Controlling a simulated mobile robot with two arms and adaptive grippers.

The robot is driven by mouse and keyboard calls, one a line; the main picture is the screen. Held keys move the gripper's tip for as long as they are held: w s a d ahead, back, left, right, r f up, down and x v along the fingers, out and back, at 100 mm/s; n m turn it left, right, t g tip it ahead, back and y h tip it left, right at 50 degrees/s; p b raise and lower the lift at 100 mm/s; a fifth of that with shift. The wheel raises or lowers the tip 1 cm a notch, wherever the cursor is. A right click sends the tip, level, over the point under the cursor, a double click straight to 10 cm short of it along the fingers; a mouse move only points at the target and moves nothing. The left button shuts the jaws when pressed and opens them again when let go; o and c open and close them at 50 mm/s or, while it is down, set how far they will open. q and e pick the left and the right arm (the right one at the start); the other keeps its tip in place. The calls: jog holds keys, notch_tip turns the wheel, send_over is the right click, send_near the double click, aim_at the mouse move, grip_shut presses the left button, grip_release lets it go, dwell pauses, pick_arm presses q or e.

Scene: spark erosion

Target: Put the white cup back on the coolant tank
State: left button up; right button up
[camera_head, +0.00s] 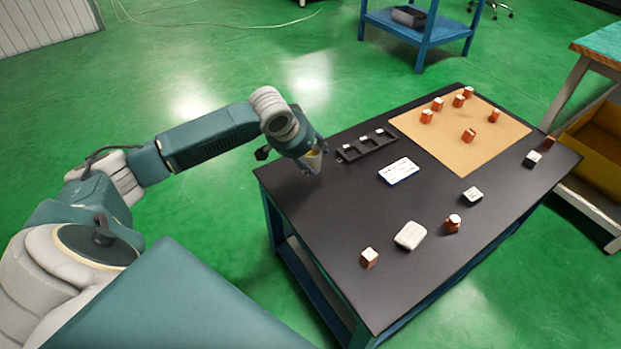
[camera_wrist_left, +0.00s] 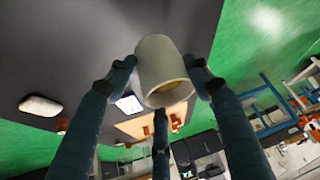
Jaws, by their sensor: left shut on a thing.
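The white cup (camera_wrist_left: 160,62) is between the dark fingers of my left gripper (camera_wrist_left: 159,82) in the left wrist view, with its open rim facing the lower part of the picture. In the head view a pale bit of the cup (camera_head: 314,160) shows at the fingertips of my left gripper (camera_head: 312,165), over the left corner of the black table (camera_head: 325,215). The fingers are shut on it, and the gripper hides much of the cup there. I cannot make out a coolant tank in either view. My right gripper is not in view.
A black slotted tray (camera_head: 367,146), a white-and-blue box (camera_head: 398,171), a tan board (camera_head: 432,143) with several copper-coloured blocks, and a white rounded block (camera_head: 410,235) are on the table. The table's left front part is bare. A blue shelf cart (camera_head: 428,35) stands behind.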

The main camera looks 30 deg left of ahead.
pick_arm(q)
notch_tip(320, 180, down, 7)
jog(key=shift+r+b, duration=0.1)
jog(key=shift+b, duration=0.6)
jog(key=shift+f, duration=0.3)
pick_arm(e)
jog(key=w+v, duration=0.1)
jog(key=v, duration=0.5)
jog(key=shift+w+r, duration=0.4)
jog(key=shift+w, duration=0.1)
pick_arm(q)
jog(key=o, duration=1.4)
jog(key=shift+c, duration=0.2)
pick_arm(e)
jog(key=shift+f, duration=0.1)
